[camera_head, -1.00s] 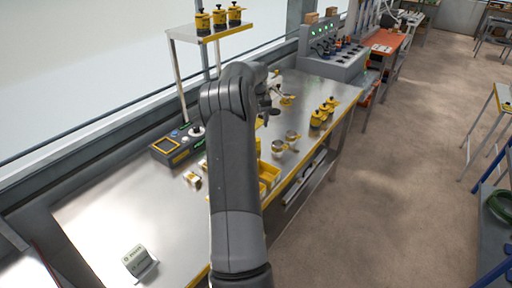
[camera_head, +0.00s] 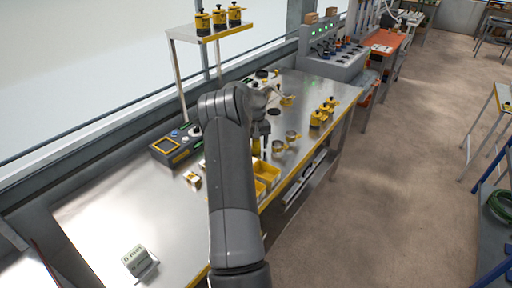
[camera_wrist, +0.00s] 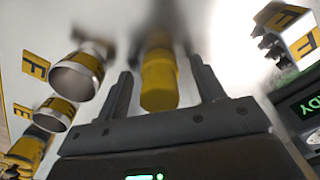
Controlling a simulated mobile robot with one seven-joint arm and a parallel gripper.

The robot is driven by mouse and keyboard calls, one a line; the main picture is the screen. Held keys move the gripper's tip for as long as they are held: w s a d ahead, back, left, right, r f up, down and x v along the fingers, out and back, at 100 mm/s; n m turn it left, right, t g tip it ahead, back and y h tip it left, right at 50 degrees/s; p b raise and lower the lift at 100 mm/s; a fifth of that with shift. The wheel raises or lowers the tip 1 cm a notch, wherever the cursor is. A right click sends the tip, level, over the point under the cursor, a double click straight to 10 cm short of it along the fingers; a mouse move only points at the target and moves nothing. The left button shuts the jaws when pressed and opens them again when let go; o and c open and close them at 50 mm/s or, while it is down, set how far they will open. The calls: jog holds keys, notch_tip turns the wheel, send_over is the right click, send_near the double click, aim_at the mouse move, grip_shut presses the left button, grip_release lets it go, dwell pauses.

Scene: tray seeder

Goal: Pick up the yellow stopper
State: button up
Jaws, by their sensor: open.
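The yellow stopper (camera_wrist: 159,82) is a ribbed yellow cylinder in the middle of the wrist view, with a blurred darker part behind it. My gripper (camera_wrist: 161,72) is open, with one finger on each side of the stopper. Gaps show between the stopper and both fingers, so it is not gripped. In the head view my gripper (camera_head: 262,135) points down over the bench, beside the metal cups. My arm hides much of that area, and I cannot pick out the stopper there.
Two metal cups with yellow letter labels (camera_wrist: 80,75) (camera_wrist: 52,115) stand left of the gripper in the wrist view. Yellow bins (camera_head: 266,171) sit at the bench's front edge. A control box (camera_head: 176,146) and several yellow-black containers (camera_head: 317,119) stand on the bench.

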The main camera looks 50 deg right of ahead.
jog(key=shift+c, duration=0.5)
jog(key=c, duration=1)
jog(key=shift+r, duration=0.15)
